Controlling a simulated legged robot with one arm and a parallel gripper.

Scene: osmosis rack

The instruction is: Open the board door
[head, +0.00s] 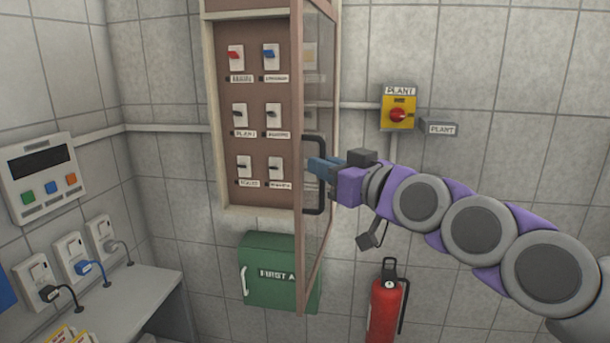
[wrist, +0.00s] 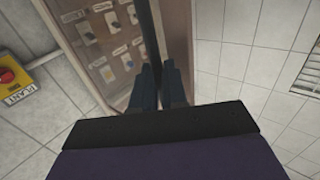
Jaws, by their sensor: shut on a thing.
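The board door (head: 318,235) is a framed, see-through panel. It stands swung out from the switch board (head: 283,107), seen nearly edge-on in the head view. A black handle (head: 318,205) is on the door. My gripper (head: 314,168) is shut on the handle's upright bar, coming from the right. In the wrist view my gripper (wrist: 160,80) has its two fingers on either side of the dark handle bar (wrist: 149,35). Several switches show on the board, one red (head: 235,55) and one blue (head: 270,54). The door covers part of the board's right side.
A green first aid box (head: 262,272) hangs below the board. A red fire extinguisher (head: 384,308) stands at lower right. A yellow plant switch (head: 398,107) is on the wall to the right. A counter (head: 130,293) with plugs above it is at left.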

